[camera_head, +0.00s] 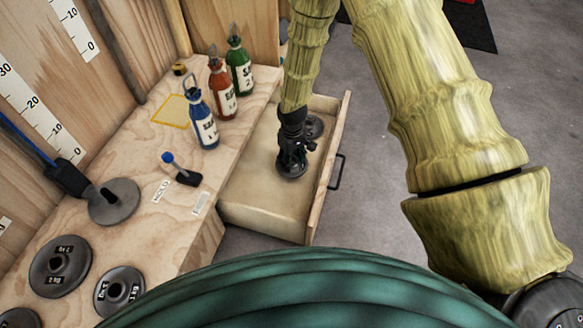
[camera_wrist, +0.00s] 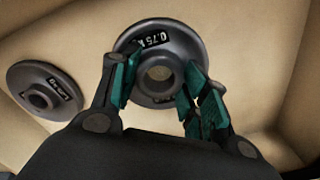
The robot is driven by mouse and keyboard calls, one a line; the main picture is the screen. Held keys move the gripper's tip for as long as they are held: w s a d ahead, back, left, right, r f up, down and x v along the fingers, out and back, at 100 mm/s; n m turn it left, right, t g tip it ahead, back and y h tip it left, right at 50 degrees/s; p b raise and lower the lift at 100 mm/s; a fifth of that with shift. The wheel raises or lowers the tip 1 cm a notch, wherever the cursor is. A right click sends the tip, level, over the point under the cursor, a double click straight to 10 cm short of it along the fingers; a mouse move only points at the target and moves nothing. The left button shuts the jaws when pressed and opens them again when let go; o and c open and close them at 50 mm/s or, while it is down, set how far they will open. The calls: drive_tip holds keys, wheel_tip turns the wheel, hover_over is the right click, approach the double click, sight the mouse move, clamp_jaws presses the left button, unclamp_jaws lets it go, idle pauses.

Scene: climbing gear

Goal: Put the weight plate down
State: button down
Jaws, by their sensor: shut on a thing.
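A dark grey weight plate (camera_wrist: 143,88) marked 0.75 kg is at my gripper (camera_wrist: 161,88) in the wrist view. The teal fingers are shut on its raised centre hub, one on each side. In the head view the held plate (camera_head: 291,174) is inside the open wooden drawer (camera_head: 262,195), under my gripper (camera_head: 292,155). I cannot tell whether it touches the drawer floor or hangs just above it. A second dark plate (camera_wrist: 62,84) lies flat on the drawer floor; in the head view it is partly behind my gripper (camera_head: 316,126).
The wooden bench (camera_head: 150,225) left of the drawer holds several plates, a blue-handled tool (camera_head: 183,173), and blue (camera_head: 204,125), red (camera_head: 222,92) and green (camera_head: 239,67) bottles. A yellow outline (camera_head: 170,110) is empty. The drawer's near part is clear.

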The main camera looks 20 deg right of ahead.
sight(292, 166)
drive_tip(key=shift+f+b, duration=0.9)
drive_tip(key=shift+f, duration=1)
drive_tip(key=shift+f, duration=0.1)
drive_tip(key=c, duration=0.7)
unclamp_jaws()
drive_tip(key=shift+c, duration=0.2)
wheel_tip(292, 166, up, 12)
drive_tip(key=p, duration=0.6)
